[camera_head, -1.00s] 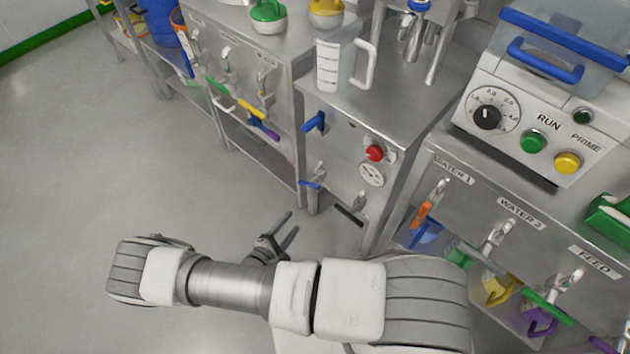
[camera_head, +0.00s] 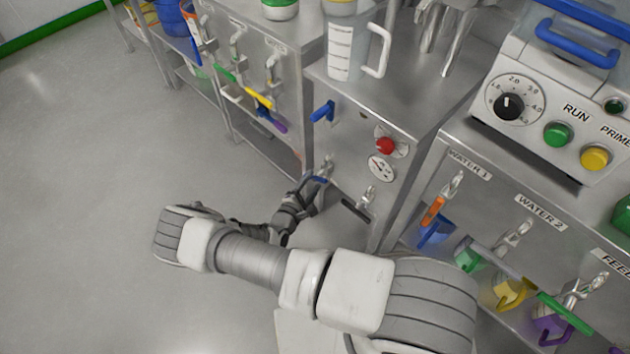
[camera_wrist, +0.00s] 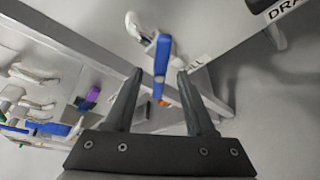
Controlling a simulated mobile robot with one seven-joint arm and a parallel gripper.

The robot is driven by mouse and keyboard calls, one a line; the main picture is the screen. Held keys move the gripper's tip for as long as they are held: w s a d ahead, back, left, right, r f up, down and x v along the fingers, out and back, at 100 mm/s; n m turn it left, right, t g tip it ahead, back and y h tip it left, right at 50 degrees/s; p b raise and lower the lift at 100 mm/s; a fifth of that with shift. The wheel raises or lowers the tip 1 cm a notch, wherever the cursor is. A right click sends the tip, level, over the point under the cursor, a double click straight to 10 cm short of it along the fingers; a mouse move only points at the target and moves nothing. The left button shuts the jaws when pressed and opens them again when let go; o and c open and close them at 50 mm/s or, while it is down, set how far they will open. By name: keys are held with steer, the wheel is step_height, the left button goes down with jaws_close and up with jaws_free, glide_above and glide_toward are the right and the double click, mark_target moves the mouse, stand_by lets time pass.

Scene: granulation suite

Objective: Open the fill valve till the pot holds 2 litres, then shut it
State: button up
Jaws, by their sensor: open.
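The fill valve's blue lever (camera_head: 319,179) is on the front of a steel cabinet (camera_head: 345,135), low on its left side. In the wrist view the blue lever (camera_wrist: 162,55) hangs down between the fingertips of my gripper (camera_wrist: 159,74), beside a label ending in "LL". My gripper (camera_head: 306,188) is open; whether a finger touches the lever cannot be told. A small round gauge (camera_head: 381,168) is on the cabinet front; its reading is too small to tell. No pot or water level is clearly visible.
A black drain lever (camera_head: 356,209) is right of the blue one. A red knob (camera_head: 386,146) and another blue handle (camera_head: 322,111) are above. A clear jug (camera_head: 341,48) stands on the cabinet. The floor at left is free.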

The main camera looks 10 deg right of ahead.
steer(key=shift+x, duration=1.35)
jaws_close()
